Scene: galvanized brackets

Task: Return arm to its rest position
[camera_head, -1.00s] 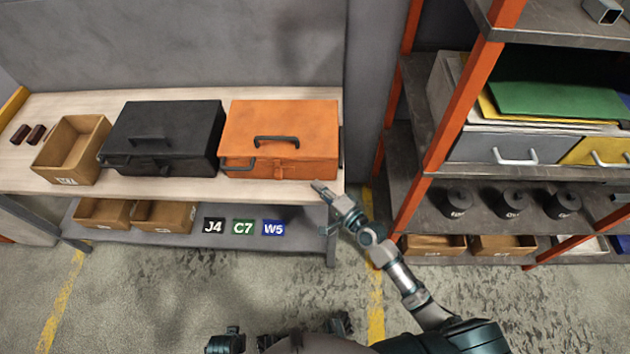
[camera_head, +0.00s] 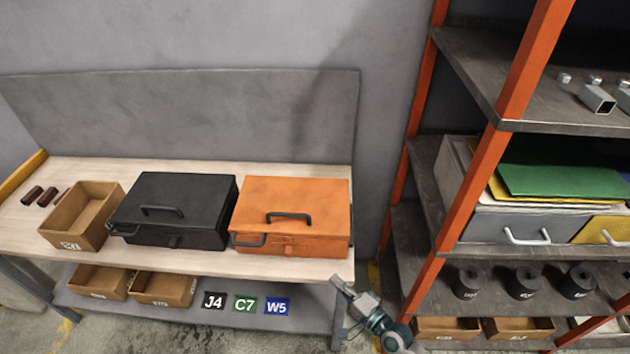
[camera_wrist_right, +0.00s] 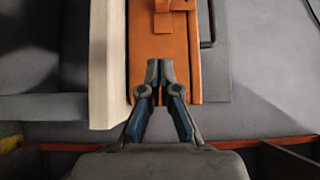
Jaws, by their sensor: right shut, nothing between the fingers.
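My right gripper (camera_head: 340,284) is at the bottom of the head view, just off the front right corner of the workbench. In the right wrist view my right gripper (camera_wrist_right: 160,66) has its two fingertips together with nothing between them. The orange toolbox (camera_head: 292,214) stands closed on the bench, up and left of the gripper. An orange surface (camera_wrist_right: 170,45) lies behind the fingertips in the wrist view; I cannot tell if it is near them. My left gripper is not in view.
The pale workbench (camera_head: 200,262) holds a black toolbox (camera_head: 180,205) and an open cardboard box (camera_head: 80,215). A lower shelf carries cardboard boxes and label cards. An orange-framed shelving rack (camera_head: 470,190) stands close on the right. A narrow gap separates bench and rack.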

